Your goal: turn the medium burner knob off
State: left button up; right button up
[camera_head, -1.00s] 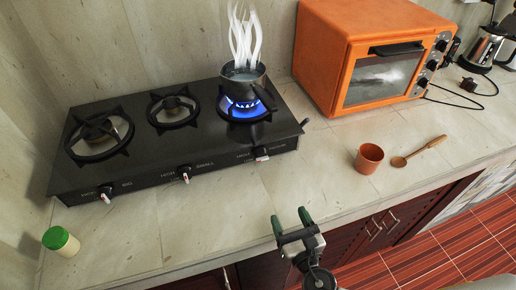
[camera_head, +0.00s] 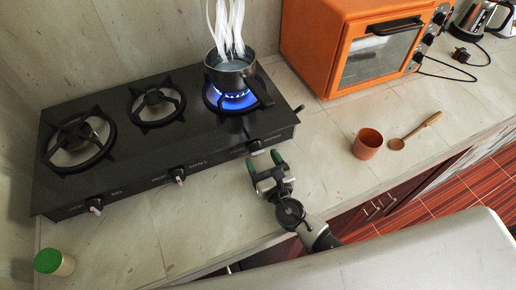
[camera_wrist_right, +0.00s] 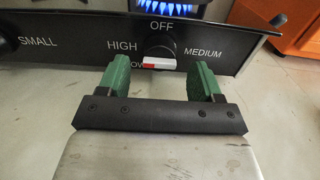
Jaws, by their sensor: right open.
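The black stove (camera_head: 150,190) stands on the counter with three burners. The medium burner knob (camera_head: 255,147) is on its front face at the right; it also shows in the right wrist view (camera_wrist_right: 159,48). Its red-and-white mark lies across its lower part, beside the partly hidden "LOW" label, with "OFF" above. The right burner has a blue flame (camera_head: 232,101) under a steaming pot (camera_head: 230,72). My right gripper (camera_head: 264,160) is open in front of this knob. In the wrist view its green fingers (camera_wrist_right: 162,75) appear either side of the knob, just short of it. My left gripper is not in view.
Two other knobs, the small (camera_head: 178,174) and big (camera_head: 95,205), are farther left. An orange oven (camera_head: 325,50) stands behind right. A terracotta cup (camera_head: 367,144) and wooden spoon (camera_head: 415,132) lie right.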

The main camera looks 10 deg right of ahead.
aim_at(259, 154)
jog(key=shift+w+a, duration=0.15)
jog(key=shift+w, duration=0.7)
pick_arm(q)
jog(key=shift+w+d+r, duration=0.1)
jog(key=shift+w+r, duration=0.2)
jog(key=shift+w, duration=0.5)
pick_arm(e)
jog(key=shift+w+a, duration=0.15)
jog(key=shift+w, duration=0.55)
jog(key=c, duration=0.9)
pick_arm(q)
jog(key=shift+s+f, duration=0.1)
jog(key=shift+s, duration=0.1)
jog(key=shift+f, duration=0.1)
pick_arm(e)
jog(key=shift+f, duration=0.1)
